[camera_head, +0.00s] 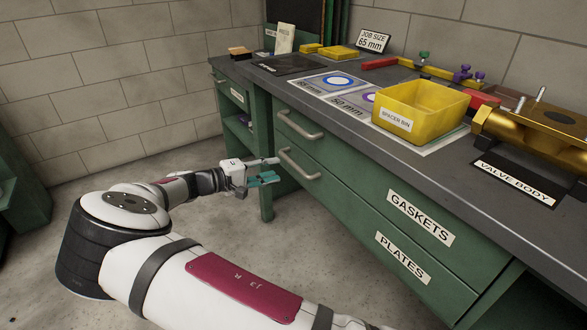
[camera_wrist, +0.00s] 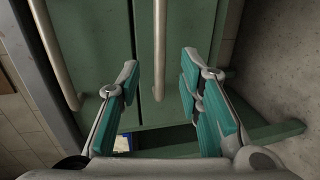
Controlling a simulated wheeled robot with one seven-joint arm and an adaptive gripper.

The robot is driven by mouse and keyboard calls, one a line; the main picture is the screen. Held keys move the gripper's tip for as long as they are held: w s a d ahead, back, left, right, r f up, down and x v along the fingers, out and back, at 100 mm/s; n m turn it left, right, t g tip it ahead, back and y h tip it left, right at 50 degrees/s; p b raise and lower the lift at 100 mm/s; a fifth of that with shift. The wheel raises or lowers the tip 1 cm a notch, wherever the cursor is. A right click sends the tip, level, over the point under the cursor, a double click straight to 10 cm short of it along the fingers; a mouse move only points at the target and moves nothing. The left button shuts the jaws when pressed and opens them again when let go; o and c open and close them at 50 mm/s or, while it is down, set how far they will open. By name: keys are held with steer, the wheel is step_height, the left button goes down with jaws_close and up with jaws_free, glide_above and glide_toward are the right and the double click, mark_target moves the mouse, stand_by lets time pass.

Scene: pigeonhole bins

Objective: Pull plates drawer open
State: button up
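The green plates drawer (camera_head: 375,238) is the lower one in the bench front, below the gaskets drawer (camera_head: 385,187). Both look shut. The plates drawer's metal bar handle (camera_head: 300,164) also shows in the wrist view (camera_wrist: 160,50), upright in the picture. My gripper (camera_head: 264,172) is open, with its teal-padded fingers apart in the wrist view (camera_wrist: 160,62). The plates handle lies between the two fingers as seen there, with space on both sides. I cannot tell how deep it sits between them. The gaskets handle (camera_wrist: 55,50) lies left of the left finger.
The bench top (camera_head: 355,125) overhangs the drawers and holds a yellow spacer bin (camera_head: 422,105) and a brass valve body (camera_head: 535,130). An open shelf compartment (camera_head: 238,130) lies left of the drawers. The floor (camera_head: 235,225) in front is clear.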

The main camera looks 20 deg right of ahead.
mark_target(292, 165)
steer(key=b+x, duration=0.2)
steer(key=x, duration=0.6)
steer(key=shift+d, duration=0.15)
jaws_close()
